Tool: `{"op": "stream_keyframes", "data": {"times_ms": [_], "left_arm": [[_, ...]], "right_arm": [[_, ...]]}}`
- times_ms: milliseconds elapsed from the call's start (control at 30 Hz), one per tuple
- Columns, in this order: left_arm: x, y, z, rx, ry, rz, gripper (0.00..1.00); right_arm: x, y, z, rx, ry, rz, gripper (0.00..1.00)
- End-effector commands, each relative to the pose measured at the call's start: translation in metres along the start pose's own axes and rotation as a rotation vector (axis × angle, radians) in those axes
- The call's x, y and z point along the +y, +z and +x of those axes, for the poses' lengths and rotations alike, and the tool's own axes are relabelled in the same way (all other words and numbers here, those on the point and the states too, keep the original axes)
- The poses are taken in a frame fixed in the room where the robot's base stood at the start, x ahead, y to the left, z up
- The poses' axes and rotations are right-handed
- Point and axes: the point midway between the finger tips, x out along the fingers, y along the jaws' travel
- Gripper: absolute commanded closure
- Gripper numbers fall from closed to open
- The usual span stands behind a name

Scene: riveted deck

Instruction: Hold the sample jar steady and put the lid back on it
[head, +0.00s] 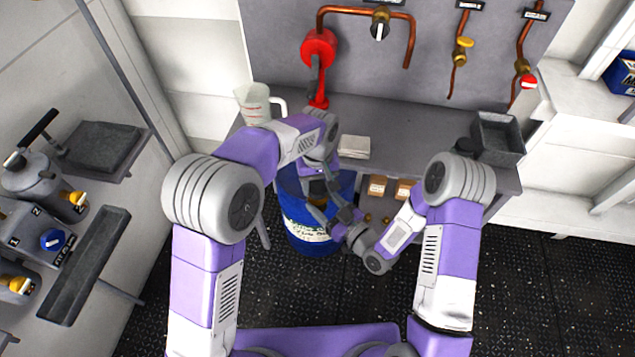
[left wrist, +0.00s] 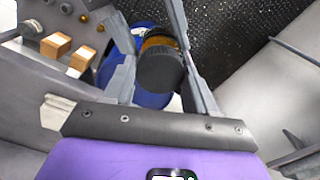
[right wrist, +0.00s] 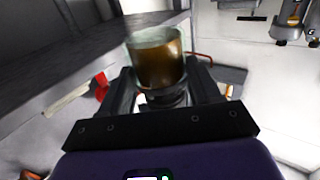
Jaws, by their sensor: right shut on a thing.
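The sample jar (right wrist: 157,62) is clear with brown contents. In the right wrist view it appears upside down between the fingers of my right gripper (right wrist: 162,82), which is shut on it. The dark round lid (left wrist: 158,70) is at the jar's top end, between the fingers of my left gripper (left wrist: 160,62). The jar's amber side (left wrist: 160,43) shows just beyond it. The left fingers are close beside the lid; I cannot tell whether they grip it. I cannot tell whether the lid is fully seated. In the head view both grippers meet above the blue drum, and the arms partly hide the jar.
The blue drum (head: 310,238) stands under the grippers, before the grey bench (head: 400,135). A measuring jug (head: 256,103), a pale stack (head: 354,147) and a dark open bin (head: 497,136) are on the bench. Small boxes (head: 378,186) sit below. Floor to the right is clear.

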Motion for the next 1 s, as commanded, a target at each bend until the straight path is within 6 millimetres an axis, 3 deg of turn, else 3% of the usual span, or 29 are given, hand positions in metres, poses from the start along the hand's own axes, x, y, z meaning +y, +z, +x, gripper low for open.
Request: {"op": "stream_keyframes", "data": {"times_ms": [100, 367, 767, 933, 967, 1000], "left_arm": [[0.0001, 0.0000, -0.0002, 0.000, 0.000, 0.000, 0.81], [0.0000, 0.0000, -0.0001, 0.000, 0.000, 0.031, 0.82], [-0.0001, 0.0004, 0.0004, -0.002, 0.001, 0.704, 0.83], [0.0002, 0.0005, 0.0003, -0.001, 0.000, 0.715, 0.83], [0.0003, 0.0005, 0.0003, -0.001, 0.000, 0.715, 0.42], [0.0002, 0.0005, 0.0003, -0.001, 0.000, 0.714, 0.35]], "right_arm": [[0.0000, -0.0003, 0.0001, 0.001, 0.000, 0.000, 1.00], [0.0001, -0.0003, 0.0001, 0.001, 0.000, 0.000, 1.00], [0.0000, -0.0003, 0.0001, 0.001, 0.000, 0.000, 1.00], [0.0001, -0.0003, 0.0001, 0.001, 0.000, 0.000, 1.00], [0.0002, -0.0003, 0.0001, 0.001, 0.000, 0.000, 1.00], [0.0002, -0.0003, 0.0001, 0.001, 0.000, 0.000, 1.00]]}}
